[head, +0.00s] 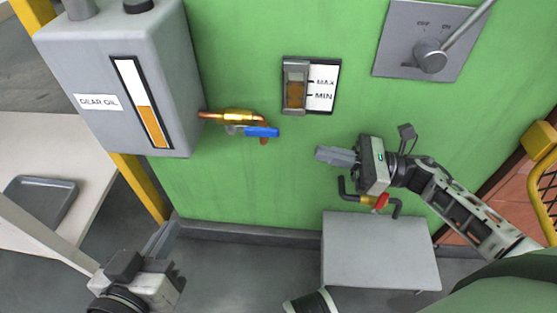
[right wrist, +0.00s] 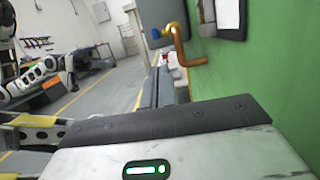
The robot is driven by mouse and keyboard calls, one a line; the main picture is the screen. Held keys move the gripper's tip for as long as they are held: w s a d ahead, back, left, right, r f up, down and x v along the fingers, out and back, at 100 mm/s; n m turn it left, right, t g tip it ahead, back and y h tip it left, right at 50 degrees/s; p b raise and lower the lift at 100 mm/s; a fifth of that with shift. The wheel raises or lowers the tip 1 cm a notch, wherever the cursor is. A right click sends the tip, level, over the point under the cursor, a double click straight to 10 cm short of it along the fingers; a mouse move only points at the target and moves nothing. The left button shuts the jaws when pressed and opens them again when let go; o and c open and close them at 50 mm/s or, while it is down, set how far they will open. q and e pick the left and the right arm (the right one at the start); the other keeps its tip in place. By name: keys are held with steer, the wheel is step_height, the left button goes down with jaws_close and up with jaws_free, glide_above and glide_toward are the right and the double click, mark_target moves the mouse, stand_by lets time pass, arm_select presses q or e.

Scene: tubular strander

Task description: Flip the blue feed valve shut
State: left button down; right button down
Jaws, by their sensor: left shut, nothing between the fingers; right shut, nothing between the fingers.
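The blue feed valve has a brass body (head: 238,116) on a copper pipe that leaves the right side of the gear oil tank (head: 115,75). Its blue lever (head: 262,132) points right, roughly along the pipe, over the pipe's downward bend. In the right wrist view the copper pipe (right wrist: 188,52) shows ahead, with part of the blue lever (right wrist: 154,38) at the top. My right gripper (head: 320,154) is shut and empty, to the right of and slightly below the lever, apart from it. My left gripper (head: 165,237) is shut and empty, low at the left, far from the valve.
A MAX/MIN sight gauge (head: 296,88) sits right of the valve on the green wall. A lever switch panel (head: 398,50) is at upper right. A red-handled valve (head: 381,202) is below my right gripper, above a grey box (head: 375,250). A tray (head: 45,203) lies at left.

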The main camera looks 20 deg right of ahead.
steer(key=shift+n, duration=0.3)
glide_toward(252, 131)
steer(key=w+a+f, duration=0.1)
steer(key=w+a, duration=0.2)
steer(key=a, duration=0.2)
steer(key=shift+s+d+f, duration=0.1)
steer(key=shift+d+f, duration=0.05)
steer(key=shift+d, duration=0.05)
stand_by(0.3)
